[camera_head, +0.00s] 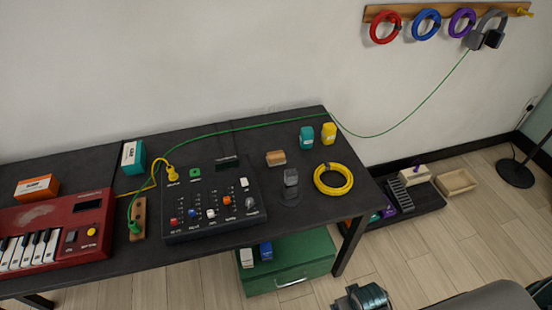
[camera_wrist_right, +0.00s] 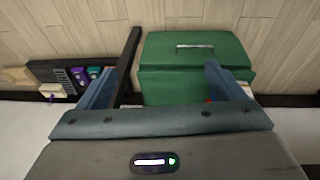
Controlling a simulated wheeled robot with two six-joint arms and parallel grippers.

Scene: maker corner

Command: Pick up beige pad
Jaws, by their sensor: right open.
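A small tan and beige block (camera_head: 276,158) lies on the black table behind the grey knob-like piece; it is the closest match to a beige pad there. A beige piece (camera_head: 417,174) with a purple part on it sits on the dark floor board, and also shows in the right wrist view (camera_wrist_right: 52,90); I cannot tell for sure which is the pad. My right gripper (camera_wrist_right: 160,82) is open and empty, its two blue fingers wide apart. In the head view it shows low, in front of the table (camera_head: 362,297). My left gripper is not in view.
The black table (camera_head: 300,207) holds a mixer (camera_head: 210,200), a yellow cable coil (camera_head: 333,179), teal and yellow small containers (camera_head: 307,136) and a red keyboard (camera_head: 60,235). A green case (camera_head: 290,265) stands under it. A wooden tray (camera_head: 457,183) lies on the floor at right.

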